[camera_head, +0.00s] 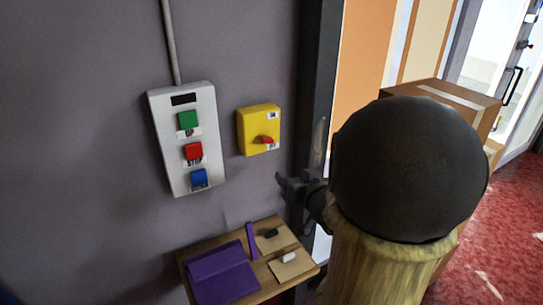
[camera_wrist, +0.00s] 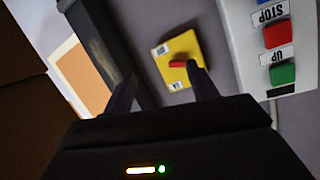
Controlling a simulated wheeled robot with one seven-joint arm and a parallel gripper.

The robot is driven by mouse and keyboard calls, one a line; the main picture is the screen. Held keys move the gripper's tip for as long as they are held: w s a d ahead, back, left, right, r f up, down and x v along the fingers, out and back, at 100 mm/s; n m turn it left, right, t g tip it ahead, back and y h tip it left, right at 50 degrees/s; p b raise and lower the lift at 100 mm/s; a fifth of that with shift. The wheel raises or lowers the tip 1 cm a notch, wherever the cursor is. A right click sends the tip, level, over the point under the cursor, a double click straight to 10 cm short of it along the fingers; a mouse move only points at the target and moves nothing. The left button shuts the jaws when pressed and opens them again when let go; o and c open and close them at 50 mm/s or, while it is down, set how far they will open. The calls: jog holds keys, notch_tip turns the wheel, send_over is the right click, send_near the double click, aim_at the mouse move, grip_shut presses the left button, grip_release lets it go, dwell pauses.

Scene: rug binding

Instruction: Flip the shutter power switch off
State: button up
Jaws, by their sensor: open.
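The shutter power switch is a yellow box (camera_head: 258,129) on the grey wall with a red handle (camera_head: 265,140) on its front. In the head view the handle lies close to sideways, tilted slightly. The box (camera_wrist: 172,53) and its red handle (camera_wrist: 183,63) also show in the wrist view, beyond the fingertips. My gripper (camera_head: 300,184) is open and empty, to the right of and below the box, apart from it. In the wrist view its two fingers (camera_wrist: 165,85) stand wide apart. The small labels on the box are too blurred to read.
A white control panel (camera_head: 208,163) with green, red and blue buttons is left of the switch. Below is a small wooden shelf (camera_head: 311,270) with purple cloth and small items. A dark post (camera_head: 309,60) stands right of the switch; cardboard boxes (camera_head: 470,94) are farther right.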

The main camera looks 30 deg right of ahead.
jog(key=s+t+b, duration=0.1)
jog(key=d+r+t+y+b, duration=0.1)
jog(key=s+r+t+y, duration=0.1)
jog(key=shift+s+d+t+b, duration=0.25)
jog(key=shift+s+t+b, duration=0.05)
jog(key=shift+b, duration=0.1)
jog(key=shift+w, duration=0.1)
jog(key=p, duration=1)
send_near(269, 142)
jog(key=w+p, duration=0.4)
jog(key=w, duration=0.4)
jog(key=shift+w+r, duration=0.1)
jog(key=shift+w, duration=0.15)
jog(key=shift+c, duration=0.5)
